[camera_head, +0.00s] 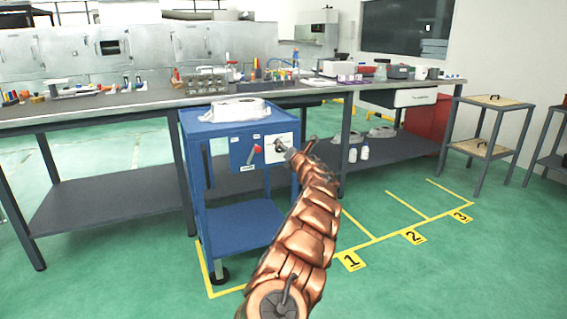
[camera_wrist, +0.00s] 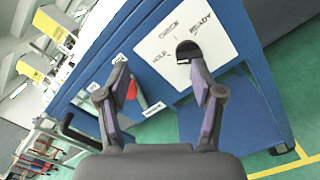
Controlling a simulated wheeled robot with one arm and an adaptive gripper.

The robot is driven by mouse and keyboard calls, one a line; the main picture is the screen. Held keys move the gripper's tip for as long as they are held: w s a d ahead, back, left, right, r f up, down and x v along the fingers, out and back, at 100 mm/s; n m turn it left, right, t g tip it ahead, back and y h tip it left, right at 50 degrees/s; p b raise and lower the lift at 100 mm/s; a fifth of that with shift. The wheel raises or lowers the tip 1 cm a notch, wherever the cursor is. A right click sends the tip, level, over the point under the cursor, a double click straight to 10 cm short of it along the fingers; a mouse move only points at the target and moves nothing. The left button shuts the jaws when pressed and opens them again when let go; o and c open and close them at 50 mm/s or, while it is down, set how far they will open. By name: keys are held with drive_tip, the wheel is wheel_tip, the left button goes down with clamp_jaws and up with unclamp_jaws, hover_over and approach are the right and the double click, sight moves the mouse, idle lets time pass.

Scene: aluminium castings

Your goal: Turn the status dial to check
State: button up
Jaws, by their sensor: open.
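The status dial is a dark round knob (camera_wrist: 186,48) on a white plate (camera_wrist: 212,30) marked HOLD, CHECK and READY. I cannot tell which word it points to. In the head view the plate (camera_head: 270,154) is on the front of a blue cart (camera_head: 232,218), at its upper right. My gripper (camera_wrist: 158,68) is open and empty in front of the panel. Its right finger's tip overlaps the dial's lower edge in the wrist view; its left finger is well left of the dial. I cannot tell whether it touches. In the head view my gripper (camera_head: 290,154) hides part of the plate.
A red lever (camera_head: 254,152) is left of the plate; in the wrist view it shows (camera_wrist: 132,91) behind my left finger. A pale casting (camera_head: 237,110) lies on the cart's top. A long workbench (camera_head: 130,101) stands behind.

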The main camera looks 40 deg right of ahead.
wheel_tip(320, 180, down, 4)
drive_tip(key=s+d+n, duration=0.2)
drive_tip(key=b+x, duration=0.1)
drive_tip(key=x, duration=0.6)
drive_tip(key=shift+w, duration=0.35)
idle(0.4)
drive_tip(key=c, duration=1.1)
